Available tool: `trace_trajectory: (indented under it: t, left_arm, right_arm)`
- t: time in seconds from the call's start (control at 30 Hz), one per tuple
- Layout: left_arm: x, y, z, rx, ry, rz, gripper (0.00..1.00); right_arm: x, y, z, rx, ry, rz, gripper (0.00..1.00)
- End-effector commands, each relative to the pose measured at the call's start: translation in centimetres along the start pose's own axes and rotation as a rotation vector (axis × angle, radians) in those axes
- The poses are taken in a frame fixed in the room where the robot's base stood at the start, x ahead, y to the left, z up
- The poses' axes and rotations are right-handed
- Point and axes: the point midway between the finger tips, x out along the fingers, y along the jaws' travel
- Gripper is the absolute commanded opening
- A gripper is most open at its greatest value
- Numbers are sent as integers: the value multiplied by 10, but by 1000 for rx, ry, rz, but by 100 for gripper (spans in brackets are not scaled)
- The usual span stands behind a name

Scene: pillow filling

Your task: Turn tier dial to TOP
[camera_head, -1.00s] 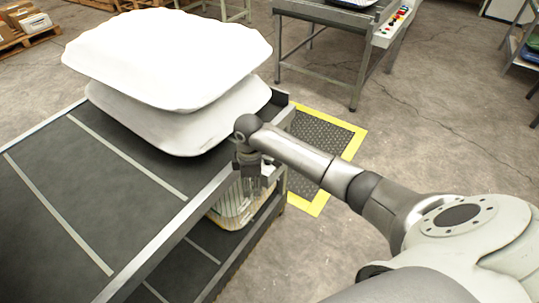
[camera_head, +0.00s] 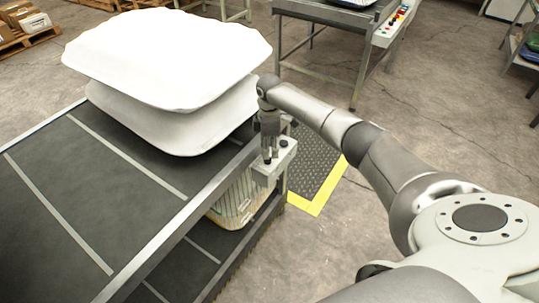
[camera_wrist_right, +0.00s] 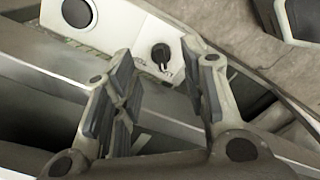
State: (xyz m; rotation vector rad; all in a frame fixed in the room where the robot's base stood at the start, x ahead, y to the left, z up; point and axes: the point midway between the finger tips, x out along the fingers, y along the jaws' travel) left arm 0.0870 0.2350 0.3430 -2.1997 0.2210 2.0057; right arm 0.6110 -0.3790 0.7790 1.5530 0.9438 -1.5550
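The tier dial (camera_wrist_right: 161,55) is a small black knob on a pale panel. It shows in the right wrist view just beyond the gap between my fingers, and its markings are too small to read. In the head view the pale control box (camera_head: 271,170) sits at the right edge of the dark rack. My right gripper (camera_head: 267,155) is over this box, pointing down, and partly hides it. In the right wrist view my right gripper (camera_wrist_right: 162,85) is open, with its fingers apart and nothing between them. My left gripper is not in view.
Two white pillows (camera_head: 170,60) lie stacked on the rack's upper tier (camera_head: 60,190). A pale ribbed bin (camera_head: 240,200) is on the lower tier. A round black button (camera_wrist_right: 76,12) is beside the dial. A yellow-edged mat (camera_head: 318,180) lies on the floor.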

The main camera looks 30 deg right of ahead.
Motion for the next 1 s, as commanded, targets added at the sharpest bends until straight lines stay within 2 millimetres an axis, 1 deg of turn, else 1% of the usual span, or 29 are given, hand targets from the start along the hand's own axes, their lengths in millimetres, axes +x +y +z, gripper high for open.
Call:
trace_trajectory:
  t: [0.03, 0.1, 0.23, 0.4, 0.63, 0.67, 0.93, 0.97, 1.0]
  left_arm:
    - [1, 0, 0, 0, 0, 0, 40]
    - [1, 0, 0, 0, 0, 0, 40]
    - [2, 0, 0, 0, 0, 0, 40]
    - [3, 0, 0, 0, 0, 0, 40]
    - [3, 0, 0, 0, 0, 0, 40]
    - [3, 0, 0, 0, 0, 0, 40]
    - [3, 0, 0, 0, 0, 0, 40]
    - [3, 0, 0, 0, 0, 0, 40]
    - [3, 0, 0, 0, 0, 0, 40]
  right_arm:
    - [10, -1, 0, 1, -1, -3, 40]
    - [21, -1, 0, 0, -1, -2, 40]
    - [35, 0, 0, 1, 0, -1, 40]
    - [42, 0, 0, 0, 0, 0, 40]
    - [42, 0, 0, 0, 0, 1, 40]
    - [42, 0, 0, 0, 0, 1, 37]
    - [42, 0, 0, 0, 0, 0, 3]
    - [42, 0, 0, 0, 0, 0, 0]
    - [42, 0, 0, 0, 0, 0, 0]
